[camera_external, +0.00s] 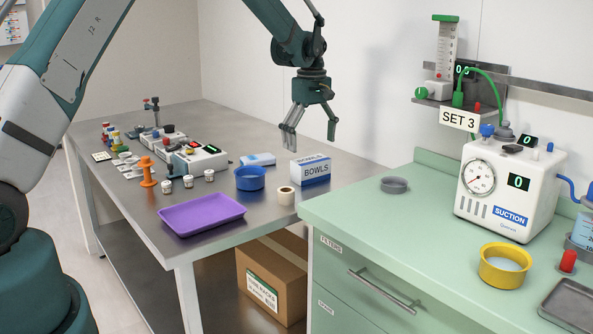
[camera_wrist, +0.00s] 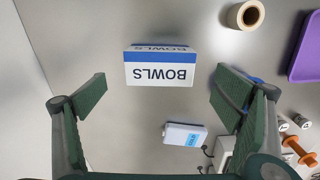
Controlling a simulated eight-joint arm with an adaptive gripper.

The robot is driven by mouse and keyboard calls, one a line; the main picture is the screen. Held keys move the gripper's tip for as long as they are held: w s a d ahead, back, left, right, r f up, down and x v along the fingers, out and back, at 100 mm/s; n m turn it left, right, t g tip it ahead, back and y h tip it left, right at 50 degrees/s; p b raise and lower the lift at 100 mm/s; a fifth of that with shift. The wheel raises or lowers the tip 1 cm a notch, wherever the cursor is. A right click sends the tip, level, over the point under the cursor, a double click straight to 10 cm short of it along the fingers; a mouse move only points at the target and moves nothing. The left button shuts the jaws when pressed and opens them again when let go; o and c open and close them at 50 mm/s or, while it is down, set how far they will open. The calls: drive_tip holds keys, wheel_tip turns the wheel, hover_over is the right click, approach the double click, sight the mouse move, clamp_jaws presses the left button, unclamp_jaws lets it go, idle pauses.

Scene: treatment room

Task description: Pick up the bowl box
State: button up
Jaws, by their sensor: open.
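The bowl box (camera_external: 311,170) is a small white and blue carton marked BOWLS, on the metal table near its right back edge. In the wrist view the bowl box (camera_wrist: 160,67) lies ahead of and between the fingers, its lettering upside down. My gripper (camera_external: 310,138) is open and empty, above the table and over the box area, with a gap to the box. In the wrist view my gripper (camera_wrist: 160,95) shows its green finger pads spread wider than the box. The box's far sides are hidden.
A tape roll (camera_external: 286,195), blue bowl (camera_external: 250,178) and white-blue packet (camera_external: 258,159) lie close to the box. A purple tray (camera_external: 202,213) is at the table's front. The green counter (camera_external: 420,215) stands to the right, the wall behind.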

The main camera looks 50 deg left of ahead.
sight(311, 159)
drive_tip(key=shift+f, duration=1.3)
drive_tip(key=shift+f, duration=2.6)
drive_tip(key=c, duration=1)
